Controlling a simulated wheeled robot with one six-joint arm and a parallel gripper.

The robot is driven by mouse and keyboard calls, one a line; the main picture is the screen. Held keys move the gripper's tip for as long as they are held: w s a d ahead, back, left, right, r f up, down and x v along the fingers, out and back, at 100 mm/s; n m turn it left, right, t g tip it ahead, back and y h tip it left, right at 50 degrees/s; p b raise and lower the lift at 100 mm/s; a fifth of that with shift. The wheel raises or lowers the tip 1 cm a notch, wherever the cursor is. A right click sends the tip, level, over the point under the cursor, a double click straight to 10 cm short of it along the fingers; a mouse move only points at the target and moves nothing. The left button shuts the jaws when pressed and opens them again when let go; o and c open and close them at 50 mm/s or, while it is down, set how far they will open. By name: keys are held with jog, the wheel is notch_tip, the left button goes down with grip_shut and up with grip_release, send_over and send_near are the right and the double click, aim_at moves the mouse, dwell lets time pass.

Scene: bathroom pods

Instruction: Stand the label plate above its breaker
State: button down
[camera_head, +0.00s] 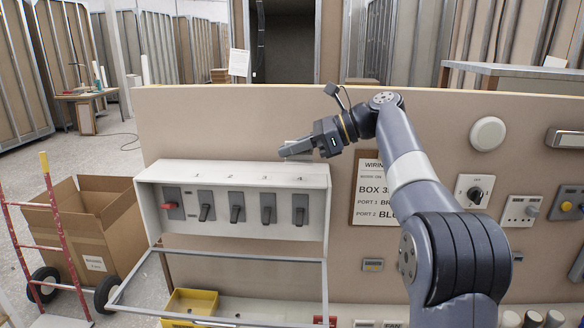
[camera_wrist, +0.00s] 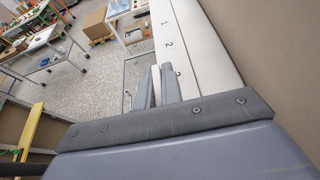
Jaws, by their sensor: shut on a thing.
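My gripper (camera_head: 286,151) is above the right part of the breaker box (camera_head: 150,172), pointing left. It is shut on a thin pale plate, the label plate (camera_wrist: 156,86), whose edge shows between the fingers in the wrist view (camera_wrist: 158,92). Its face and any writing are hidden. The box has a white top ledge with numbers 1 to 4 along its front. I cannot tell which breaker the plate belongs to.
The box's clear cover (camera_head: 225,318) hangs open below it. A yellow bin (camera_head: 193,302) is under the cover. A wiring card (camera_head: 371,205) is on the panel right of the box. A cardboard box (camera_head: 85,225) and red hand truck (camera_head: 58,230) stand at the left.

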aim_at(305, 162)
jog(key=shift+f, duration=2.2)
jog(key=shift+f, duration=0.15)
jog(key=c, duration=1.6)
grip_release()
jog(key=shift+o, duration=0.2)
jog(key=shift+d+r, duration=0.2)
jog(key=shift+r, duration=0.05)
jog(key=v, duration=1.1)
jog(key=shift+d, duration=0.3)
